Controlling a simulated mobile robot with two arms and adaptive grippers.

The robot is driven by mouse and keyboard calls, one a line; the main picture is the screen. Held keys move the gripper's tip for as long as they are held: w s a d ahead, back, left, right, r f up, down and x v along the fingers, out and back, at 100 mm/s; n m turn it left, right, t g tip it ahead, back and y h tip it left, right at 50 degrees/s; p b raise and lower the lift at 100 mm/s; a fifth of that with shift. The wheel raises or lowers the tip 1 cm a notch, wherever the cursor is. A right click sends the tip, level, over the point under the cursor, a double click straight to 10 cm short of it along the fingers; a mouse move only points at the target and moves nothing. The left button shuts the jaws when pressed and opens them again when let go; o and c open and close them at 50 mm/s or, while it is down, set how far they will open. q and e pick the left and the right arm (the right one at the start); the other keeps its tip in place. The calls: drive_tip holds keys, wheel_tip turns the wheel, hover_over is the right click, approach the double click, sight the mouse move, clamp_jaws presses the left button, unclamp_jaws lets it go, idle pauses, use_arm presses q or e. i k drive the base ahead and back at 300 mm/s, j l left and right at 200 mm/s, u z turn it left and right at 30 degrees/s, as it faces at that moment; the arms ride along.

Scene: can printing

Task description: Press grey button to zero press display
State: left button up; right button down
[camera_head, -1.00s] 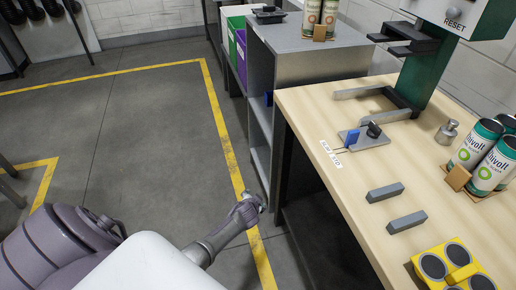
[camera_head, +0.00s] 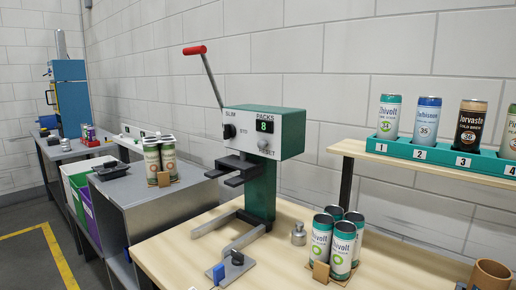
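The press (camera_head: 262,190) is a green and white machine standing on the wooden bench. Its display (camera_head: 265,126) reads 8 under the word PACKS. A small grey button (camera_head: 262,144) sits on the white front panel below the display, beside a partly hidden RESET label. A black knob (camera_head: 228,131) is on the left of the panel under the word SLIM. A lever with a red handle (camera_head: 194,50) rises from the press, tilted to the left. Neither of my grippers is in view.
A pack of cans (camera_head: 343,245) and a small metal weight (camera_head: 298,234) stand on the wooden bench (camera_head: 400,263) right of the press. A blue-handled piece (camera_head: 218,273) is in front. A shelf with numbered cans (camera_head: 420,150) is at right. Another can pack (camera_head: 160,160) stands on a grey cabinet at left.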

sight(261, 144)
drive_tip(key=i+j+z, duration=0.15)
drive_tip(key=j, duration=0.35)
drive_tip(key=i+j+z, duration=0.15)
drive_tip(key=j, duration=0.35)
drive_tip(key=i+j+z, duration=0.15)
drive_tip(key=j, duration=0.35)
drive_tip(key=i+j+z, duration=0.15)
drive_tip(key=j, duration=0.35)
drive_tip(key=j+z, duration=0.15)
drive_tip(key=j, duration=0.4)
